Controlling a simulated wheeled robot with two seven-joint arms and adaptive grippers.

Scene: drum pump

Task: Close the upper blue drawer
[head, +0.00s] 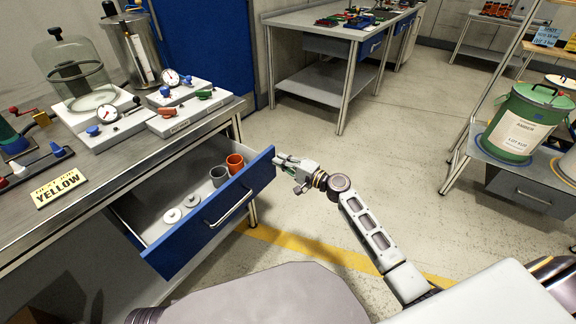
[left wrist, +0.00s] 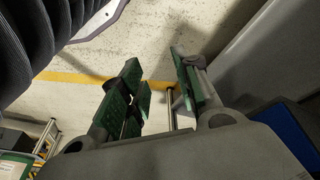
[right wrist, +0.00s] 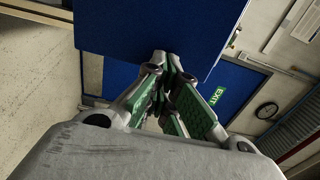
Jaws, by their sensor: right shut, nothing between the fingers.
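The upper blue drawer (head: 215,215) sticks out from under the left workbench, pulled open. Its blue front has a metal bar handle (head: 231,208). Inside lie two pale discs, a grey cup (head: 219,176) and an orange cup (head: 235,163). My right gripper (head: 282,160) is shut and empty, at the far end of the drawer front; whether it touches cannot be told. In the right wrist view its fingertips (right wrist: 168,65) are just below a blue panel. My left gripper (left wrist: 160,80) shows only in the left wrist view, open and empty above the floor.
The left workbench (head: 120,155) bears gauges, a glass jar and a yellow sign (head: 59,188). A second bench (head: 335,25) stands at the back. A shelf at right holds a green drum (head: 525,120). The floor between is clear.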

